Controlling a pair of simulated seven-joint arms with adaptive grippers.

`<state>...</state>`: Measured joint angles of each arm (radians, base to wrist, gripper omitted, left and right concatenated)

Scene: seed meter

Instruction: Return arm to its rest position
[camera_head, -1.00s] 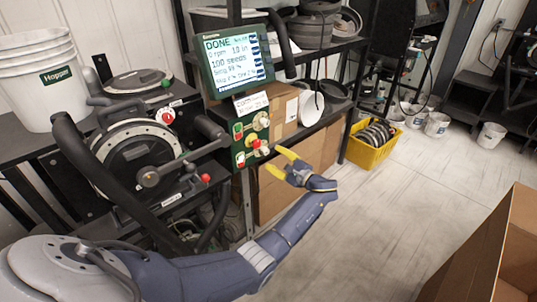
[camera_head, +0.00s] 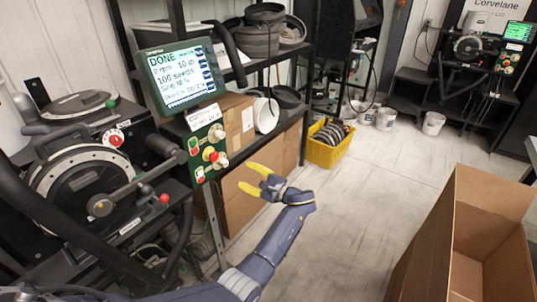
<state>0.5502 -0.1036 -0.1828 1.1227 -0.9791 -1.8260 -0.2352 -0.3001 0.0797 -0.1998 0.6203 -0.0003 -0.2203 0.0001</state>
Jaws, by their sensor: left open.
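My left gripper (camera_head: 258,180) has yellow fingers and is open and empty. It is held in the air to the right of the green control panel (camera_head: 205,150) with its red and white buttons, apart from it. My left arm (camera_head: 270,245) is blue-grey and reaches up from the bottom of the picture. The monitor (camera_head: 182,75) above the panel reads DONE and 100 seeds. The seed meter (camera_head: 90,190), a black round housing with a crank-like arm, stands at the left. My right gripper is not in view.
An open cardboard box (camera_head: 440,235) stands at the lower right. A yellow crate (camera_head: 328,150) of discs sits on the floor by the shelf. White buckets (camera_head: 386,118) and a second machine (camera_head: 475,48) stand at the back. The floor (camera_head: 350,205) between is clear.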

